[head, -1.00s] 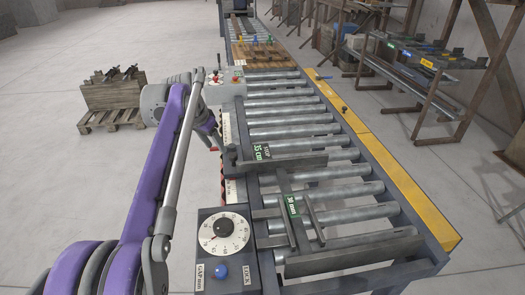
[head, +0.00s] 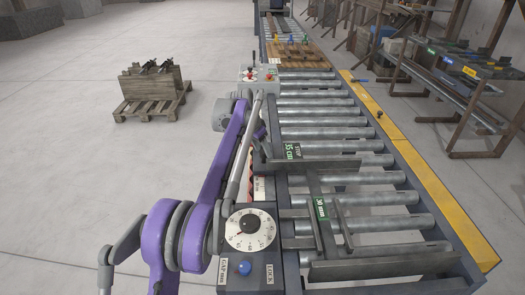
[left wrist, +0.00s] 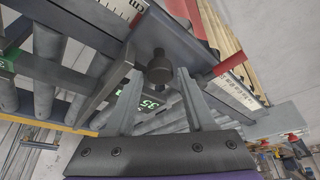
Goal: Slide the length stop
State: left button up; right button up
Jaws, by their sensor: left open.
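The length stop (head: 330,165) is a dark bar lying across the rollers, with a green label (head: 292,151) reading 35 cm. In the left wrist view a dark round knob (left wrist: 158,70) sits under a grey plate beside the ruler scale (left wrist: 236,92). My left gripper (left wrist: 157,84) is open, its two fingers on either side of the knob with visible gaps. In the head view my left arm reaches to the stop's left end, and the fingertips cannot be made out. My right gripper is not in view.
A second bar (head: 385,268) with a 30 mm label (head: 320,208) lies nearer on the rollers. A dial box (head: 248,240) with a blue button stands at the near left. A yellow edge strip (head: 430,180) runs along the right. A pallet (head: 150,105) stands on open floor.

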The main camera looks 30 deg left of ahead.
pick_arm(q)
jog(key=shift+w+f, duration=0.15)
jog(key=shift+f, duration=0.15)
grip_shut()
dwell(1.3)
